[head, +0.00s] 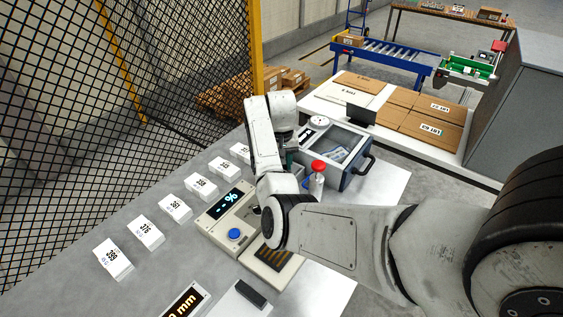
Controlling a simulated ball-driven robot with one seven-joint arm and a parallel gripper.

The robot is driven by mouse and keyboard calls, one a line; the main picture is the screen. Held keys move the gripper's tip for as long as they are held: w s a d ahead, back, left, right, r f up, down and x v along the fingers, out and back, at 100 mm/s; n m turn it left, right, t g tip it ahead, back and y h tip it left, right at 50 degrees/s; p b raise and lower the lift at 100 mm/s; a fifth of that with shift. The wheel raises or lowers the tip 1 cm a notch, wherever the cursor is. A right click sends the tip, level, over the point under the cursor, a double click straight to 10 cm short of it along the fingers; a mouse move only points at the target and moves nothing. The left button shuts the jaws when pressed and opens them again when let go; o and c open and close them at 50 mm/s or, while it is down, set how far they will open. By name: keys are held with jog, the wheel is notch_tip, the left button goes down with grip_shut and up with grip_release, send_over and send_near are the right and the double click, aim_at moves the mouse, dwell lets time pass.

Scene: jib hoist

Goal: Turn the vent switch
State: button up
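No part in the head view can be made out for certain as the vent switch. A blue-grey box (355,178) with an open top and a dark handle stands beyond my arm, with a round white dial (318,122) at its back left. A beige device (215,222) with a lit "- - %" display and a blue button (234,235) is left of my arm; its right part is partly covered. My arm reaches in from the right and bends up over the table, its wrist near the box's left side. My gripper's fingers are hidden behind my own arm.
Several white numbered blocks (175,208) line the grey table's left part. A beige tray with dark slots (271,258) lies in front. Black mesh fencing (60,110) rises at left; flat cartons (420,115) lie on a bench behind.

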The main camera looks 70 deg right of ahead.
jog(key=o, duration=1)
jog(key=shift+o, duration=0.2)
notch_tip(320, 180, up, 11)
jog(key=shift+f, duration=0.1)
dwell(0.5)
